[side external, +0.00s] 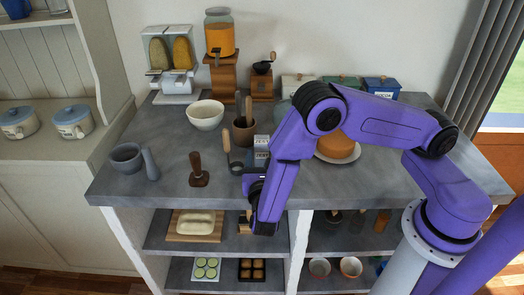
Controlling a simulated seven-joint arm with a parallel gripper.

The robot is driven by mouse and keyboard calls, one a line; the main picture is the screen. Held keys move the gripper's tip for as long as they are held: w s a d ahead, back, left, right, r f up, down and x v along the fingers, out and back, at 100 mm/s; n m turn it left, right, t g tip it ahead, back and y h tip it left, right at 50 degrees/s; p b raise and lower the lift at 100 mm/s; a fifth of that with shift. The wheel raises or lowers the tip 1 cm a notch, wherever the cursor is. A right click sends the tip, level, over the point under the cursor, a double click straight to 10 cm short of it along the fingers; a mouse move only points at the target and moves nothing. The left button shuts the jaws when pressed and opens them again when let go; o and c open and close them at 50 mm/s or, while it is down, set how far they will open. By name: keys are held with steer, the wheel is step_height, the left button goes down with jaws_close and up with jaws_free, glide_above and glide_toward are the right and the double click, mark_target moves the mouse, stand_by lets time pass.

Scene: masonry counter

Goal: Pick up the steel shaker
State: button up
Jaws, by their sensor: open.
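I cannot pick out a steel shaker for certain. Two small upright containers with pale labels (261,151) stand mid-counter, left of my upper forearm; they are too small to tell if either is steel. My arm reaches in from the right and hangs down over the counter's front edge. My gripper (252,184) is the dark part at its end, small and partly hidden by my purple wrist. It is open, near the front edge and below the labelled containers in the picture. I see nothing held. My arm covers part of the counter behind it.
A grey mortar (126,158) and a brown tamper (199,171) stand at front left. A white bowl (205,115), a utensil crock (243,133) and an orange cake (337,146) stand farther back. Dispensers, a grinder and canisters line the wall. The right counter is mostly clear.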

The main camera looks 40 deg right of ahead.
mark_target(262, 141)
steer(key=shift+x, duration=3.7)
steer(key=c, duration=0.8)
